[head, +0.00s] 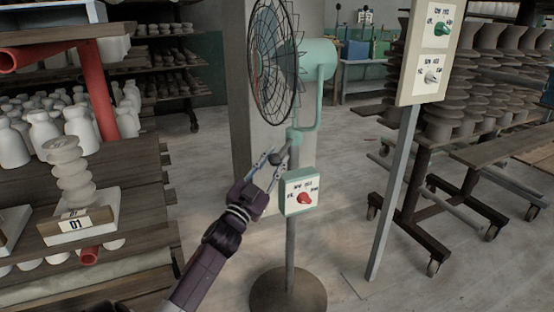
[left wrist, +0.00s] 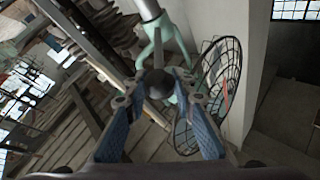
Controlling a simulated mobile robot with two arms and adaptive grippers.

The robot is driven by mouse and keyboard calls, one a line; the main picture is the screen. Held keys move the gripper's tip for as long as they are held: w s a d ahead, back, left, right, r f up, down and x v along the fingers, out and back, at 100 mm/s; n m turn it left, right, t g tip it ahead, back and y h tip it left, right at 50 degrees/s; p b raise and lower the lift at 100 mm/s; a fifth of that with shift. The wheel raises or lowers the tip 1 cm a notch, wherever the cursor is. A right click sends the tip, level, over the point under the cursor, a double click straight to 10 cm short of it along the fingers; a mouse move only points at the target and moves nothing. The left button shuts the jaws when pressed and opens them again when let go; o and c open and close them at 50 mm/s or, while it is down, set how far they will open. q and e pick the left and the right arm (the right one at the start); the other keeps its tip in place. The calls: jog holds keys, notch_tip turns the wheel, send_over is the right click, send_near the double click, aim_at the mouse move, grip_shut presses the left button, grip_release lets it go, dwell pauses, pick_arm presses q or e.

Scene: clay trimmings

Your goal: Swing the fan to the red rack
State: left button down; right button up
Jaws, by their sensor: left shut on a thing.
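The pedestal fan (head: 319,62) is pale green with a dark wire cage (head: 272,60) that faces left. It stands upright on a round brown base (head: 288,293). My left gripper (head: 277,163) is shut on a dark round knob (left wrist: 159,84) on the fan, just below its yoke. The fan's cage also shows at the right in the left wrist view (left wrist: 222,70). The rack with red posts (head: 92,85) stands at the left in the head view and bears several white bottles. My right gripper is not in view.
A control box (head: 301,192) with a red dial sits on the fan's pole. A panel (head: 431,50) with green and white dials stands on a post to the right. Wheeled racks of brown ware (head: 440,125) stand behind it. A pale pillar (head: 262,140) is behind the fan.

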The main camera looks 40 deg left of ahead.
pick_arm(q)
jog(key=shift+a+f, duration=0.1)
jog(key=shift+a, duration=0.15)
jog(key=c, duration=1.9)
grip_release()
jog(key=o, duration=0.3)
jog(key=shift+a+f, duration=0.1)
jog(key=shift+s+d, duration=0.1)
jog(key=shift+d, duration=0.1)
jog(key=v, duration=1.1)
jog(key=shift+s, duration=0.4)
